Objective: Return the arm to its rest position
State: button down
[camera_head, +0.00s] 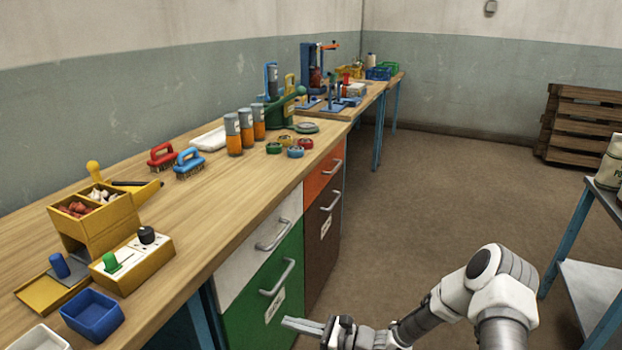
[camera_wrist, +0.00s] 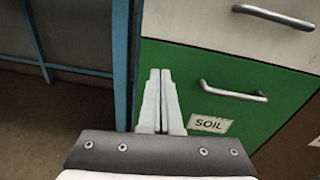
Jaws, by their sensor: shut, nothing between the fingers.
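My gripper (camera_head: 304,326) is at the bottom of the head view, in front of the cabinet below the workbench. In the wrist view my gripper (camera_wrist: 160,74) has its two pale fingers together with nothing between them. The fingers point toward the left edge of a green drawer (camera_wrist: 220,75) labelled SOIL. The green drawer (camera_head: 262,300) also shows in the head view, partly behind my gripper at its lower part. My arm bends at the elbow at the lower right of the head view, over open floor.
The wooden workbench (camera_head: 225,205) runs along the left wall with tools, jars and bins on it. A metal-shelved stand (camera_head: 590,290) is at the right edge. Wooden pallets (camera_head: 585,120) lean at the back right. Brown floor (camera_head: 430,210) between bench and stand is clear.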

jog(key=s+d+r+n+g+h, duration=0.2)
jog(key=s+r+n+g+h, duration=0.25)
jog(key=r+n, duration=0.3)
jog(key=s+d+r+n+g+h, duration=0.25)
jog(key=s+r+n, duration=0.35)
jog(key=r, duration=0.3)
jog(key=s+d+r+n+t+h, duration=0.7)
jog(key=s+d+r+h, duration=0.3)
jog(key=s+d+r, duration=0.5)
notch_tip(320, 180, up, 19)
jog(key=p, duration=1.7)
jog(key=shift+a, duration=0.25)
jog(key=shift+s, duration=0.1)
